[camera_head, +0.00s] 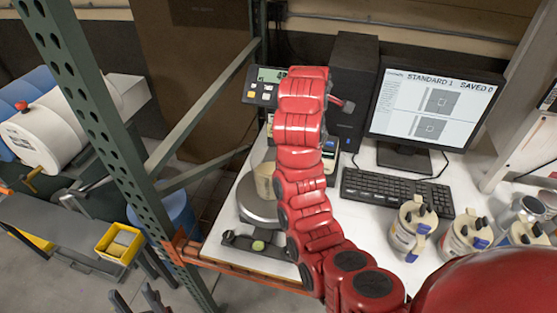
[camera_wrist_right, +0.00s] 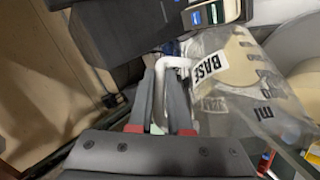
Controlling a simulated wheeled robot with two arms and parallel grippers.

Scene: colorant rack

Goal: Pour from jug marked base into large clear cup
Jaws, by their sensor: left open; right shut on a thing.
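My right arm reaches up across the middle of the head view, and its gripper is hidden there. In the right wrist view my right gripper (camera_wrist_right: 165,105) is shut on the white handle (camera_wrist_right: 174,63) of the jug marked BASE (camera_wrist_right: 228,85). The jug is clear with cream-coloured contents, and it looks tilted in this view. In the head view a cream-coloured vessel (camera_head: 265,180) shows at the scale pan, partly behind my arm; I cannot tell whether it is the large clear cup or the jug. My left gripper (camera_head: 139,300) is open and empty at the bottom left.
A round scale pan (camera_head: 255,212) stands on the white table beside a green rack post (camera_head: 110,130). A monitor (camera_head: 433,105) and keyboard (camera_head: 397,192) are at the back right. Several lidded canisters (camera_head: 410,228) stand at the right. A yellow bin (camera_head: 119,243) is at the left.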

